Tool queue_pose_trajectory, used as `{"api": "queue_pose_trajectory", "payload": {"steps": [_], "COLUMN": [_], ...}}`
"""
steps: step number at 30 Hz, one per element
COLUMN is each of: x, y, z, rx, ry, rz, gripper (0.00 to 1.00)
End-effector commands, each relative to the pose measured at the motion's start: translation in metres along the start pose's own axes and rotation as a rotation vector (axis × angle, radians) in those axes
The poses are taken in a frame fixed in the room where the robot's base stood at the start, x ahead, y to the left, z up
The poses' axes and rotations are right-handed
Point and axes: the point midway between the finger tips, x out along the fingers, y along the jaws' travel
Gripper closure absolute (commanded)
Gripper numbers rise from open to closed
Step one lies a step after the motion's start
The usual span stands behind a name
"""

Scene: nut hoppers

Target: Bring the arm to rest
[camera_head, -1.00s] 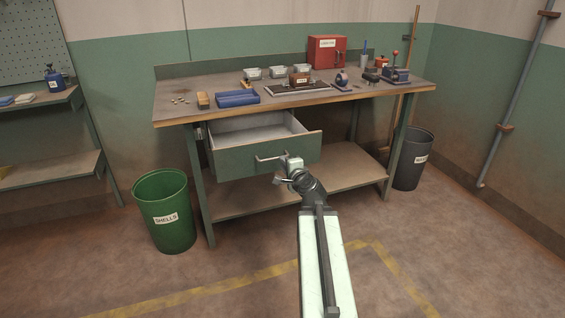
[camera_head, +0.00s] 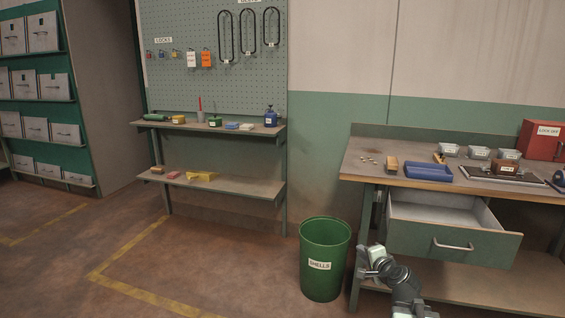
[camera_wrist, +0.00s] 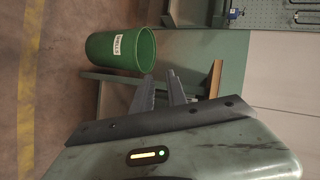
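My gripper (camera_head: 364,256) is at the lower right in the head view, left of the open drawer (camera_head: 452,247) and clear of its handle (camera_head: 453,245). In the wrist view its two dark fingers (camera_wrist: 162,82) stand apart with nothing between them, so it is open and empty. My arm reaches up from the bottom edge, in front of the workbench's left leg. The drawer is pulled out under the workbench (camera_head: 353,166), and the part of its inside that shows looks empty.
A green bin labelled SHELLS (camera_head: 325,275) stands just left of my gripper; it also shows in the wrist view (camera_wrist: 118,57). Shelves (camera_head: 225,188) under a pegboard (camera_head: 262,70) stand at the back. The floor at left is open, with yellow lines.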

Motion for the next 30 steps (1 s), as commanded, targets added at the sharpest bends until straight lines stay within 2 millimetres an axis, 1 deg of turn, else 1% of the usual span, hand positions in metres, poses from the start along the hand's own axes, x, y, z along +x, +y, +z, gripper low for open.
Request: {"api": "queue_pose_trajectory", "payload": {"steps": [1,2,3,5,6,8,9,11,12,14,15,17,18,19,21,23,26,29,30], "x": [0.009,0.012,0.014,0.011,0.006,-0.005,-0.015,-0.034,-0.048,-0.068,-0.082,-0.105,-0.119,-0.124,-0.131,-0.137,-0.147,-0.160,-0.166], "y": [0.003,0.008,0.016,0.034,0.047,0.070,0.087,0.113,0.128,0.148,0.159,0.172,0.177,0.156,0.136,0.121,0.093,0.060,0.044], "z": [0.046,0.071,0.102,0.142,0.165,0.191,0.202,0.208,0.203,0.192,0.186,0.178,0.180,0.176,0.172,0.169,0.164,0.157,0.154], "rx": [-0.095,-0.155,-0.243,-0.377,-0.468,-0.605,-0.694,-0.815,-0.878,-0.951,-0.992,-1.045,-1.082,-1.080,-1.077,-1.076,-1.075,-1.074,-1.073], "ry": [-0.088,-0.141,-0.211,-0.313,-0.379,-0.476,-0.540,-0.627,-0.676,-0.740,-0.787,-0.869,-0.945,-0.935,-0.930,-0.929,-0.928,-0.927,-0.927], "rz": [0.046,0.080,0.128,0.207,0.263,0.355,0.425,0.535,0.608,0.710,0.774,0.864,0.888,0.881,0.879,0.878,0.877,0.877,0.876], "gripper": [0.82,0.82,0.82,0.82,0.82,0.82,0.82,0.82,0.82,0.82,0.82,0.82,0.82,0.82,0.82,0.82,0.82,0.82,0.82]}}
